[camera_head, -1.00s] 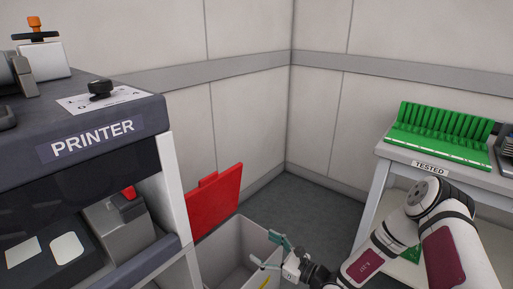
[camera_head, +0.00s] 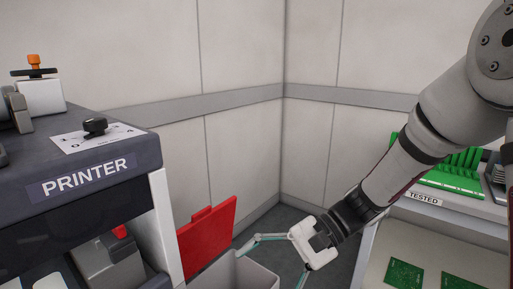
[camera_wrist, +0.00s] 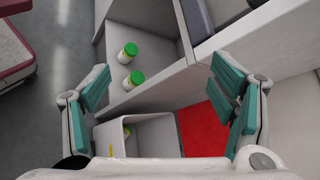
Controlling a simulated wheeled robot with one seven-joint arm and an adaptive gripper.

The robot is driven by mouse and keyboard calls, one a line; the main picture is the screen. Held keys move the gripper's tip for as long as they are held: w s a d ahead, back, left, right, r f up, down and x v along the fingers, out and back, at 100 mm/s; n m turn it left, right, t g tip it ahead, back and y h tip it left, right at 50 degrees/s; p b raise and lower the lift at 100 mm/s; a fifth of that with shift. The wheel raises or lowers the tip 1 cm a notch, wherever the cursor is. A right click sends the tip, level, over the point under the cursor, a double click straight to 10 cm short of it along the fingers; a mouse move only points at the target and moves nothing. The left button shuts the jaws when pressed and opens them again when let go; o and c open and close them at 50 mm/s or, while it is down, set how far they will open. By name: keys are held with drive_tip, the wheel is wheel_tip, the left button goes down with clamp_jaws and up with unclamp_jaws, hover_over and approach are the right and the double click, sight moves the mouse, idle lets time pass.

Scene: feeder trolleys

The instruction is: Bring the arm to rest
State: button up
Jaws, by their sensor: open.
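My gripper (camera_head: 270,267) is open and empty, above and beside the grey bin (camera_head: 258,276) with the red lid, in the head view. My arm reaches in from the upper right, across the front of the trolley marked TESTED. In the wrist view the teal fingers of my gripper (camera_wrist: 165,88) are spread wide, with nothing between them.
The dark PRINTER machine (camera_head: 40,168) stands at left. The red lid (camera_head: 208,240) stands up behind the bin. The TESTED trolley (camera_head: 470,207) at right holds a green rack (camera_head: 455,180) and green boards (camera_head: 403,274) below. Two green-capped jars (camera_wrist: 130,50) stand on a shelf.

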drive_tip(key=s+d+r+n+t+h, duration=0.2)
drive_tip(key=s+d+r+n+h, duration=0.15)
drive_tip(key=s+d+h, duration=0.45)
drive_tip(key=s+d+r+n+t+h, duration=0.2)
drive_tip(key=s+d+r+n+h, duration=0.15)
drive_tip(key=s+d, duration=0.9)
wheel_tip(320, 180, up, 28)
drive_tip(key=s+a+m+t+p, duration=0.1)
drive_tip(key=t+p, duration=0.3)
drive_tip(key=p, duration=2.2)
drive_tip(key=shift+s+a+p, duration=0.3)
drive_tip(key=shift+s+a, duration=0.2)
drive_tip(key=shift+s, duration=0.05)
drive_tip(key=shift+a+r+h, duration=0.1)
drive_tip(key=shift+h, duration=0.15)
